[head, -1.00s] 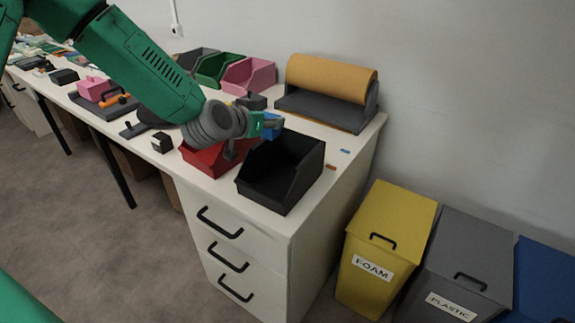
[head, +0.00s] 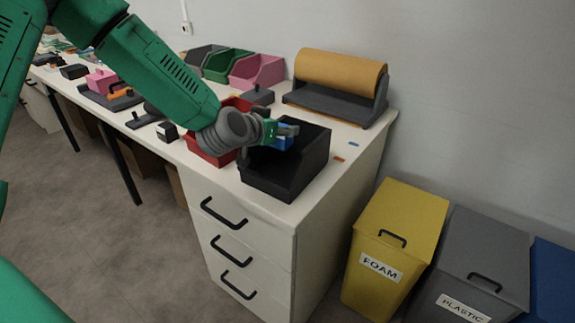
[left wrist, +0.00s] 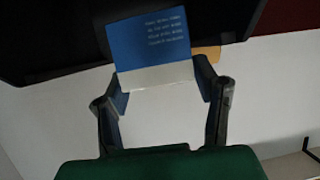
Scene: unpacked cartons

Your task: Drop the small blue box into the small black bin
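The small blue box (head: 284,143) is held at the tip of my left gripper (head: 287,134), over the open top of the small black bin (head: 275,178). In the left wrist view the blue box (left wrist: 150,42) has white print and a pale lower band. The fingers of my left gripper (left wrist: 160,85) stand against its two sides, shut on it. The dark bin (left wrist: 50,45) shows behind the box there. In the head view the bin stands near the front right corner of the white desk. My right gripper is not in view.
A red bin (head: 207,150) stands just left of the black bin, partly behind my arm. A roll holder with a tan roll (head: 340,75) is behind. Yellow (head: 400,225) and grey (head: 470,260) waste bins stand right of the desk (head: 345,172).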

